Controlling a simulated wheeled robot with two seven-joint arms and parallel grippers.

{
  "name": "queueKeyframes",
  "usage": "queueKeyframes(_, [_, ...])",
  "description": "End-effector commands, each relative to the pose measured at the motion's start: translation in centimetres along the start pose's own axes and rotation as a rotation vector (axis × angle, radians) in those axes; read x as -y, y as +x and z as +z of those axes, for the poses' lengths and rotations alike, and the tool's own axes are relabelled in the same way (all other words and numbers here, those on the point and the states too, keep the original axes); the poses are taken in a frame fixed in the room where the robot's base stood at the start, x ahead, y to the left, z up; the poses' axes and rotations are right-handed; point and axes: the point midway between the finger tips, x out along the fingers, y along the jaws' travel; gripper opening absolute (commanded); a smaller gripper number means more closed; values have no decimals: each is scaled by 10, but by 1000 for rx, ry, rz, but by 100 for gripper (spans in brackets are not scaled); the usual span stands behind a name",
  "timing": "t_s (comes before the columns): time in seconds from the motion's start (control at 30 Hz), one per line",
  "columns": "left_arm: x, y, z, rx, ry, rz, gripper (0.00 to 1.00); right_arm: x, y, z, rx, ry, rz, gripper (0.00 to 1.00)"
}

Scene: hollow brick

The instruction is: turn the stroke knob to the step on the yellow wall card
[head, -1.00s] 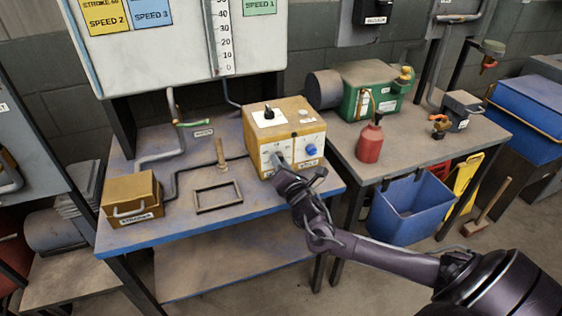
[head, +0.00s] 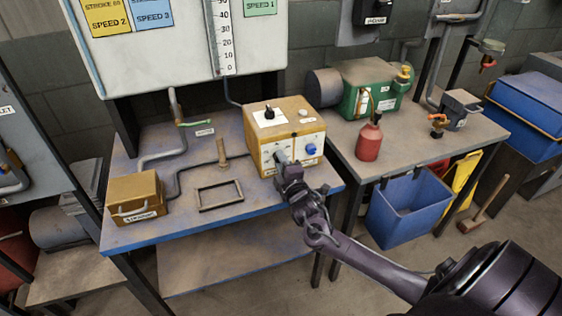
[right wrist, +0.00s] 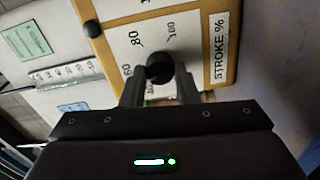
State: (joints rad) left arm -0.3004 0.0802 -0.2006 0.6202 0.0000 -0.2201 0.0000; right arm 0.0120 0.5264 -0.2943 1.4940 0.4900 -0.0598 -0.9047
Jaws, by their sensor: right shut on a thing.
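The yellow wall card (head: 106,19) at the upper left of the head view reads STROKE 60, SPEED 2. The stroke knob (right wrist: 159,67) is dark and round, on a pale dial plate marked 60, 80 and 100 beside a STROKE % label (right wrist: 217,47). My right gripper (right wrist: 160,80) is shut on this knob, one finger on each side. In the head view, my right gripper (head: 282,163) covers much of the knob at the front of the yellow box (head: 291,118). The knob's pointer cannot be made out. My left gripper is out of view.
A blue knob (head: 311,149) sits right of the stroke knob; a black knob (head: 268,112) stands on the box top. A small yellow case (head: 134,192) and a dark frame (head: 219,195) lie on the bench. A red bottle (head: 369,141) stands on the right table.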

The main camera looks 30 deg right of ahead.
Motion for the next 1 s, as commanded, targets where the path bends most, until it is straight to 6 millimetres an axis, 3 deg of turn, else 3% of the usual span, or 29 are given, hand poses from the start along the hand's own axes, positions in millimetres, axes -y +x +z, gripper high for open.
queueKeyframes(0.5, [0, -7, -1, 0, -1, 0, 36, 0, 0, 1, 3, 342, -1, 5])
queueKeyframes(1.0, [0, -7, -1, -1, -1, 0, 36, 1, 0, 1, 3, 408, -2, 5])
